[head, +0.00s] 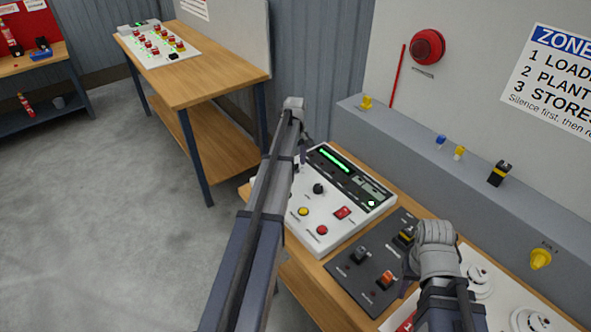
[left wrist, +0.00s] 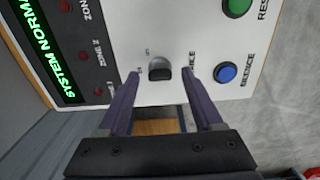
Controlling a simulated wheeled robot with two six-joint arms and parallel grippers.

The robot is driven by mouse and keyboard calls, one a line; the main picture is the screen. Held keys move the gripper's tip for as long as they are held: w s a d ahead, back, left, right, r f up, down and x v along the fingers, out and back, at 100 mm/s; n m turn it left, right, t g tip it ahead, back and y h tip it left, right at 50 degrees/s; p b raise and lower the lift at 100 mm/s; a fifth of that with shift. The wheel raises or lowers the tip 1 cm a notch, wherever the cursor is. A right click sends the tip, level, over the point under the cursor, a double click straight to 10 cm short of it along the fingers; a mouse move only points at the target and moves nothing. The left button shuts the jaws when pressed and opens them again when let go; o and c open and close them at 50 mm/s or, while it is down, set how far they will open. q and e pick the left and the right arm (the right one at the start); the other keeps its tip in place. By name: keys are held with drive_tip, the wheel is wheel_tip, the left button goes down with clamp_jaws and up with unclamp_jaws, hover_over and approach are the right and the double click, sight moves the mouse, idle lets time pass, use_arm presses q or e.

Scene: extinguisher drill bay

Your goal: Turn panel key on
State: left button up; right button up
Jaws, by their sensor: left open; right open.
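The white alarm panel (head: 335,232) lies on the wooden bench, with a green-lit display along its top. The left wrist view shows its key switch (left wrist: 160,70), a small dark knob on the white face (left wrist: 190,30). My left gripper (left wrist: 160,78) is open, its two purple fingers on either side of the knob with gaps; contact is not visible. In the head view my left arm covers that end of the panel, hiding the key switch and most of the left gripper (head: 302,158). My right gripper (head: 408,270) is open, low over the dark switch box, its fingers partly hidden.
A dark switch box (head: 350,280) and white detectors (head: 530,320) share the bench. A grey ledge (head: 400,125) runs behind it. The floor left is clear.

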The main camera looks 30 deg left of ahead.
use_arm(q)
drive_tip(key=shift+f, duration=0.2)
clamp_jaws()
idle(0.5)
